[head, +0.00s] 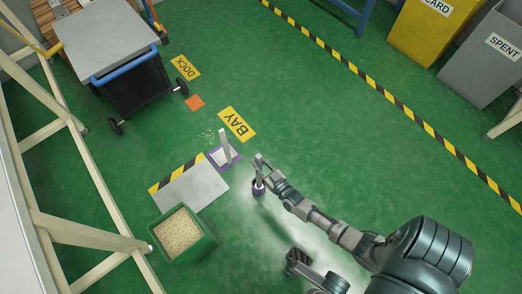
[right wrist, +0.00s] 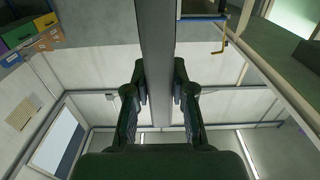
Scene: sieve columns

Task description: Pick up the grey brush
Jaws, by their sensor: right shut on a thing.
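My right gripper (head: 260,166) is shut on a grey bar (right wrist: 157,70), which runs upright between its fingers in the right wrist view. In the head view a small purple piece with a dark top (head: 258,187) shows just below these fingers. It looks like the lower end of the held grey brush, but the gripper hides much of it. The right gripper's two fingers also show in the right wrist view (right wrist: 160,90), one on each side of the bar. My left gripper is not clearly seen.
A purple dustpan-like piece with a grey upright post (head: 225,147) stands left of the gripper, beside a grey floor plate (head: 193,187). A green bin of pale pellets (head: 205,250) stands lower left. A cart (head: 105,40) is upper left. Green floor at upper middle is clear.

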